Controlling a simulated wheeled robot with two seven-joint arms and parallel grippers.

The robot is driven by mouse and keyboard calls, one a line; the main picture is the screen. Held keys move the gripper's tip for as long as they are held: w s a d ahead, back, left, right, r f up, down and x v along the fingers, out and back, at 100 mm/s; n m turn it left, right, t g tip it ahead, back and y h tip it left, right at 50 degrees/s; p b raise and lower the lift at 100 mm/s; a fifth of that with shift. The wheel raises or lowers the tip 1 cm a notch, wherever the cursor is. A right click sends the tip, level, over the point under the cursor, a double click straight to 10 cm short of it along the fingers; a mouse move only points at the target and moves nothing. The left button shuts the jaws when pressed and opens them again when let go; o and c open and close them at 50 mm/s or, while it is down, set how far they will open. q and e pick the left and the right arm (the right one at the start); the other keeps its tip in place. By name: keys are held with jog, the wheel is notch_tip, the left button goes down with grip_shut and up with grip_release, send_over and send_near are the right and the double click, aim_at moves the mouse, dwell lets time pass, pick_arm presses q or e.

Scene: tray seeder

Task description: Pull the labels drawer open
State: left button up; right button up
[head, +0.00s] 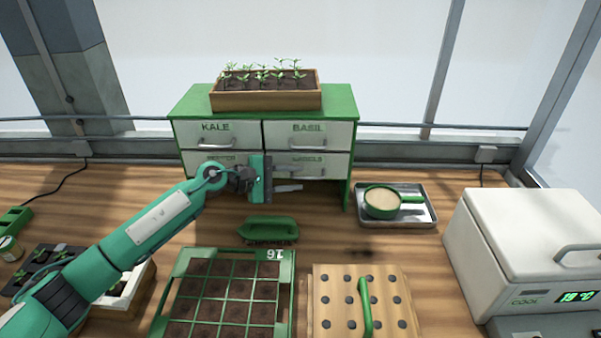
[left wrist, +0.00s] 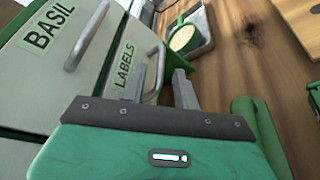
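The labels drawer (head: 330,163) is the white lower right drawer of the green cabinet. In the head view its front looks flush with the drawer above. In the left wrist view its front (left wrist: 124,62) carries the word LABELS, and a grey bar handle (left wrist: 156,76) stands out from it. My left gripper (head: 289,178) is in front of this drawer and hides part of it. Its two fingers are apart, and in the left wrist view the handle shows between the fingertips (left wrist: 162,78). I cannot tell whether they touch it. My right gripper is in neither view.
A wooden seedling box (head: 265,101) stands on the cabinet. A metal tray (head: 420,216) with a green sieve (head: 381,202) lies to the right. A green-handled tool (head: 270,229), a soil tray (head: 288,300) and a perforated board (head: 330,318) lie in front. A white cooler (head: 490,250) is at the right.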

pick_arm(q)
jog(key=shift+x, duration=1.2)
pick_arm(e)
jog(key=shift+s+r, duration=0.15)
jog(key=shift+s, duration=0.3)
pick_arm(q)
grip_shut()
jog(key=shift+s, duration=0.1)
